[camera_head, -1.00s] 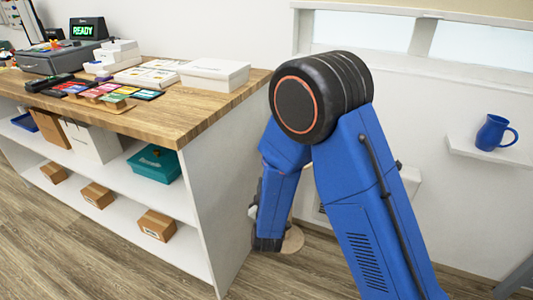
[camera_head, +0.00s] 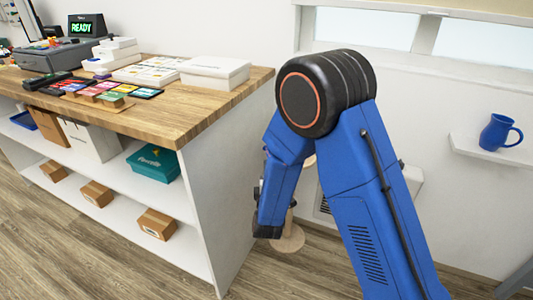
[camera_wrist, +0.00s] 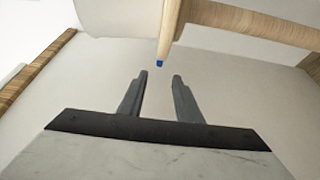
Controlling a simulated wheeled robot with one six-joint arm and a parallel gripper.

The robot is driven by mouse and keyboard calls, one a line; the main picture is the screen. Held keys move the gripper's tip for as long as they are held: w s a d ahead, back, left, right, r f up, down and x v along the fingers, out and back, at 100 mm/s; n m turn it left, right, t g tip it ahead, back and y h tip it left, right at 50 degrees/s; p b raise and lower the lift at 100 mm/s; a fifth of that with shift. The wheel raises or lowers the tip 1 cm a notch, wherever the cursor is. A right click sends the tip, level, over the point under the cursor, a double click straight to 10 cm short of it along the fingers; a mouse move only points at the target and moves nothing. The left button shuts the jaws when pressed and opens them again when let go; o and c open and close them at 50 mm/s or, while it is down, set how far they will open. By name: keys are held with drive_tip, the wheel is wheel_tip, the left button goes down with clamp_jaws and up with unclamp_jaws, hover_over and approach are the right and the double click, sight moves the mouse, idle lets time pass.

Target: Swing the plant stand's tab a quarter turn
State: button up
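A pale wooden tab (camera_wrist: 171,32) with a blue tip comes down from the top of the wrist view. My gripper (camera_wrist: 161,76) is open and empty. Its two dark fingers point toward the tab, and the blue tip appears just beyond the fingertips, between them; I cannot tell whether they touch. In the head view, the plant stand (camera_head: 291,239) shows as a round wooden base on the floor behind my forearm. Most of the stand is hidden by my arm, and the fingers are not clear there.
A wooden-topped counter (camera_head: 215,103) with shelves stands at the left, close to my forearm. A blue mug (camera_head: 497,132) sits on a white wall shelf at the right. In the wrist view, a wooden bar (camera_wrist: 250,22) runs across the upper right.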

drive_tip(key=w+a, duration=0.1)
drive_tip(key=w, duration=1.1)
drive_tip(key=shift+w, duration=0.3)
clamp_jaws()
